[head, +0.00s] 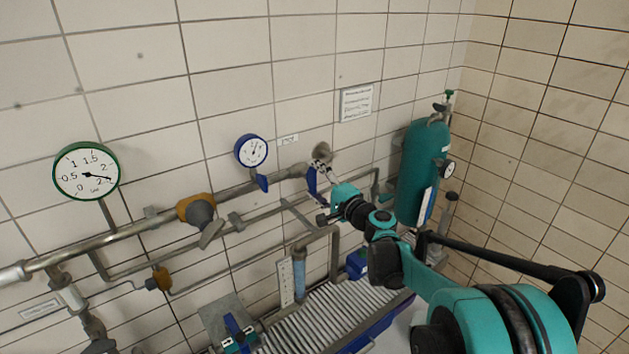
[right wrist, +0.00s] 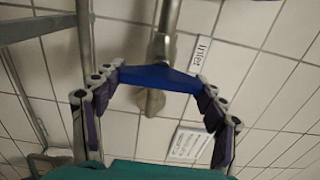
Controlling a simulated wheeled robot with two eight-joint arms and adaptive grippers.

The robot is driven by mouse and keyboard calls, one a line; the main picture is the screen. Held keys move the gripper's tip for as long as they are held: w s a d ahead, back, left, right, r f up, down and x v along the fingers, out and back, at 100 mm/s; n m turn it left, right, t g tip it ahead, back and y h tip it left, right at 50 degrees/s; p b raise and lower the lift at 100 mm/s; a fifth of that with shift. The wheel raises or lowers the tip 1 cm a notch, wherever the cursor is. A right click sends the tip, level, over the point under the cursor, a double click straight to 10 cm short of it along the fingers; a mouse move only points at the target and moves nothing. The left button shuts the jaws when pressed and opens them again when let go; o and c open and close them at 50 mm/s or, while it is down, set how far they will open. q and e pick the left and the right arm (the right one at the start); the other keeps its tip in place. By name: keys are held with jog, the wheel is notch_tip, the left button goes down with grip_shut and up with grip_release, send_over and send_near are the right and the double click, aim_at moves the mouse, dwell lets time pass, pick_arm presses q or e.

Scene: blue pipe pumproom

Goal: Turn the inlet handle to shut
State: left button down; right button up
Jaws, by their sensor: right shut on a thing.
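The inlet handle (head: 312,183) is a blue lever on the wall pipe, at the right end of the pipe run in the head view. It also shows in the right wrist view as a blue bar (right wrist: 160,79) lying across the grey pipe. My right gripper (head: 322,172) reaches it from the right. In the right wrist view the fingertips (right wrist: 160,82) sit at both ends of the blue bar and touch it, shut on it. The Inlet label (right wrist: 200,50) is on the tiles beside it. My left gripper is in neither view.
A green-rimmed gauge (head: 87,171) and a blue-rimmed gauge (head: 251,150) stand above the pipes. A brown valve with a grey lever (head: 200,212) is on the pipe. A teal cylinder (head: 418,172) stands close behind my right arm. A ribbed blue-edged tray (head: 325,318) lies below.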

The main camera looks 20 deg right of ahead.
jog(key=o, duration=1.2)
jog(key=shift+c, duration=0.2)
jog(key=v, duration=1.2)
